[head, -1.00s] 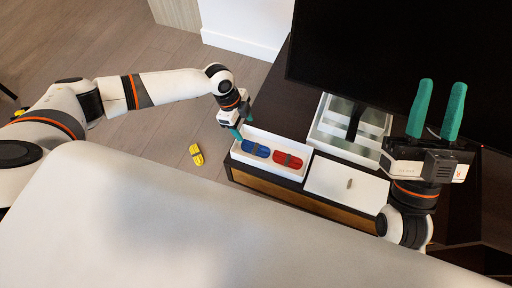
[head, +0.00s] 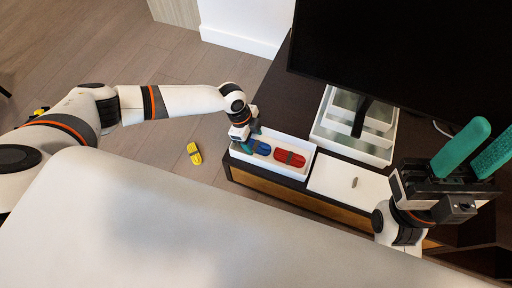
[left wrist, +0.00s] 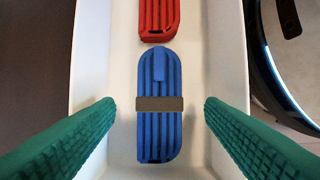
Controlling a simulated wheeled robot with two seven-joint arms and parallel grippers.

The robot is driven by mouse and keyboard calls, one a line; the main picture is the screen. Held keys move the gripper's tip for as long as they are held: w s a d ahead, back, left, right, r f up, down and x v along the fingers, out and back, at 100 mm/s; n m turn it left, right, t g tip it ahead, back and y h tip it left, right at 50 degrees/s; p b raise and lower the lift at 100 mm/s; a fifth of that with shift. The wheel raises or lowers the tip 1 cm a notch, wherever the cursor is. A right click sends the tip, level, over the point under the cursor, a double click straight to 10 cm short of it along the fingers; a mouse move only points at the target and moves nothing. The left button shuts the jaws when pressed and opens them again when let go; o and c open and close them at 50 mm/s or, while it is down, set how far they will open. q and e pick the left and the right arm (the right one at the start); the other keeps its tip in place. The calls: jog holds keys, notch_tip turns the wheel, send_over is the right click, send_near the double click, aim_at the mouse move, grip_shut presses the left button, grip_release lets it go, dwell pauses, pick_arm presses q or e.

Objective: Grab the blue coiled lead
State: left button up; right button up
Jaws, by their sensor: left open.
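The blue coiled lead (head: 259,147) lies in a white tray (head: 310,160), wrapped with a dark band. In the left wrist view the blue lead (left wrist: 160,119) lies lengthwise between the two green fingers of my left gripper (left wrist: 160,128), with a gap on each side. The left gripper (head: 248,137) is open, at the left end of the tray and over the lead's left part. A red coiled lead (head: 289,158) lies beside the blue one in the same tray. My right gripper (head: 474,150) is raised at the right with its fingers apart and empty.
A yellow coiled lead (head: 194,153) lies on the wooden floor. A white lid (head: 345,180) and a white divided tray (head: 380,147) stand on the dark cabinet right of the tray. A large black screen (head: 400,50) rises behind. The tray walls are close around the leads.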

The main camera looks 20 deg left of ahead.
pick_arm(q)
jog(key=shift+b+x, duration=0.3)
jog(key=shift+x, duration=0.85)
jog(key=c, duration=1.1)
jog(key=shift+r, duration=0.2)
